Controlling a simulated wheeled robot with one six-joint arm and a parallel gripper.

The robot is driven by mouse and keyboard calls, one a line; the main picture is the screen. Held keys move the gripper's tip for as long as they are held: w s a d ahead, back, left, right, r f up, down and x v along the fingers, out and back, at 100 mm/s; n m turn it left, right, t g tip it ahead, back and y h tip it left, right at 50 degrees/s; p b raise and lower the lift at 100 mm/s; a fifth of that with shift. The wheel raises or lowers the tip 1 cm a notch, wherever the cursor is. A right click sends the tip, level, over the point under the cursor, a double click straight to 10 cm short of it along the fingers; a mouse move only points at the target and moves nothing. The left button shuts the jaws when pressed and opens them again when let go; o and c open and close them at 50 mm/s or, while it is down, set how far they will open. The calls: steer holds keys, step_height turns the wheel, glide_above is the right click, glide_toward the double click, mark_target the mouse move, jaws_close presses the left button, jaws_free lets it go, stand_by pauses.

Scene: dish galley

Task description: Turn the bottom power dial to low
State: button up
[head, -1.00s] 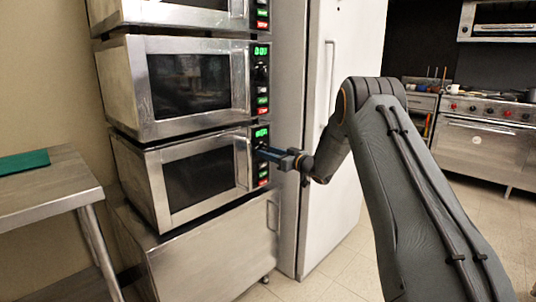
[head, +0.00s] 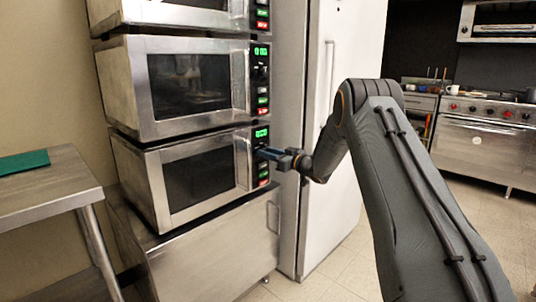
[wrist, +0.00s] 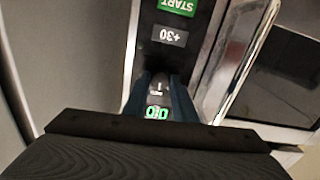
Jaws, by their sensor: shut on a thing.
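The bottom microwave (head: 200,178) of the stack has a dark control panel on its right side with a green lit display (head: 261,133). My gripper (head: 264,154) reaches this panel from the right, just below the display. In the wrist view the panel appears upside down. The bottom power dial (wrist: 158,87) sits between the two blue fingers of my gripper (wrist: 159,82), which are shut on it. The fingers hide the dial in the head view. Its pointer and setting marks are too small to read.
The +30 button (wrist: 170,36) and green START button (wrist: 177,6) lie beyond the fingers. The microwave's bar handle (head: 242,162) is close beside the panel. A tall white fridge (head: 345,150) stands right of the stack. A steel table (head: 60,190) stands at left.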

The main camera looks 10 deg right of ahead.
steer(key=n+b, duration=0.3)
steer(key=n, duration=0.8)
steer(key=shift+s+a+f, duration=0.1)
steer(key=shift+n, duration=0.3)
stand_by(0.3)
steer(key=o, duration=1)
steer(key=shift+s, duration=0.1)
steer(key=v, duration=0.7)
steer(key=shift+s+d, duration=0.25)
